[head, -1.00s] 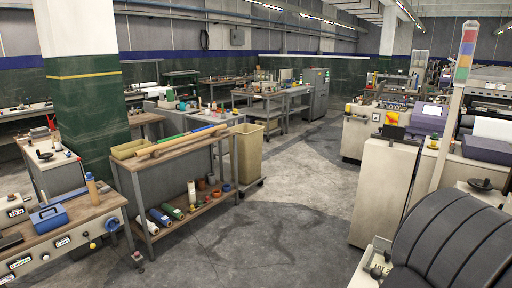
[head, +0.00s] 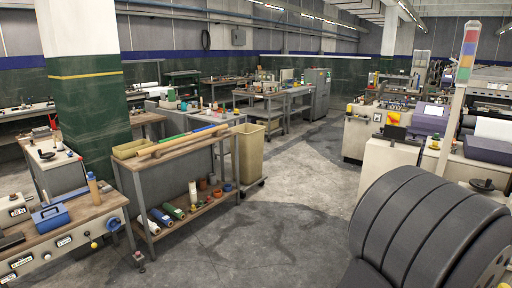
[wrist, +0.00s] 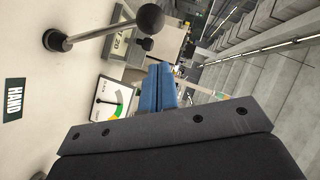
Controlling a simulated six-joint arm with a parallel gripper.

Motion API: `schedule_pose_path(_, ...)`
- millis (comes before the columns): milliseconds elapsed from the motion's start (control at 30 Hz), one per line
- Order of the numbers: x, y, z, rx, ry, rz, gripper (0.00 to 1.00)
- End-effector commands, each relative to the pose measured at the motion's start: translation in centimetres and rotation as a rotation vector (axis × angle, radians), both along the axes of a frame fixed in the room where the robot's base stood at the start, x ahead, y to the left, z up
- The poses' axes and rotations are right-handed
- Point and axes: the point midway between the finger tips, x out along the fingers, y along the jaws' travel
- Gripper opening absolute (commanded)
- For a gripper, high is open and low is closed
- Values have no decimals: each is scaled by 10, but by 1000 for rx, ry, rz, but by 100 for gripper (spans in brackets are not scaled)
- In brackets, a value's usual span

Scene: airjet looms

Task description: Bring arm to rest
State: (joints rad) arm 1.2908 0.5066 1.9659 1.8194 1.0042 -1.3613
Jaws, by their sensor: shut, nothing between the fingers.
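In the wrist view my gripper (wrist: 158,88) shows as two blue fingers pressed together, with nothing between them. The dark wrist body fills the bottom of that view. The fingers point past a pale machine panel on the left; I cannot tell the exact gap to it. In the head view a large dark ribbed part, apparently of my own arm, fills the lower right. My gripper is not seen there.
The wrist view shows a lever with a black ball knob (wrist: 150,17), a HAND label (wrist: 14,99) and a dial gauge (wrist: 110,100) close by. In the head view a wooden bench (head: 80,215) stands left, a beige bin (head: 249,155) mid-floor. Grey floor (head: 290,190) is open.

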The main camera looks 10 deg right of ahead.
Motion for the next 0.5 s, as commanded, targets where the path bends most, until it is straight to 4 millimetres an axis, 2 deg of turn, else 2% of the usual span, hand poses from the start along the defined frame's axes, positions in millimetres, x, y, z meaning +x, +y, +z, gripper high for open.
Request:
schedule_pose_path(233, 1, 9, 15, -134, 126, -2, 0)
schedule_pose_path(500, -46, 21, 33, -138, 129, -9, 0)
